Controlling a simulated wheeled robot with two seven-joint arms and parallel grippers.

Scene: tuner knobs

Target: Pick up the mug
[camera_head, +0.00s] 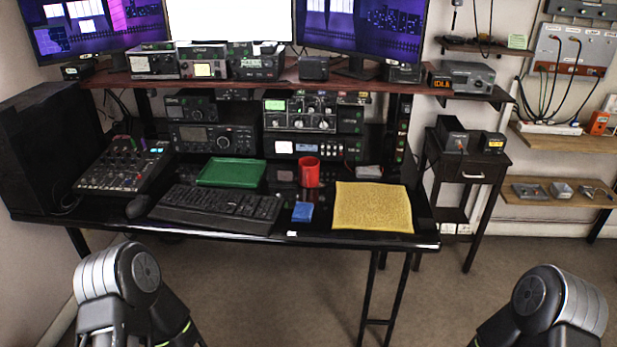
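A red mug (309,172) stands upright on the black desk (300,237), behind a small blue block and left of a yellow cloth. Which way its handle faces is hard to tell at this size. My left arm comes in at the lower left and my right arm at the lower right. Only their rounded grey and black links show, well short of the desk. Neither gripper is in the picture, and nothing of mine touches the mug.
A blue block (302,212), a yellow cloth (373,207), a green tray (231,172), a black keyboard (217,207) and a mouse (138,206) lie around the mug. A mixer (122,168) sits at left. Radio units and a raised shelf stand behind. Floor before the desk is clear.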

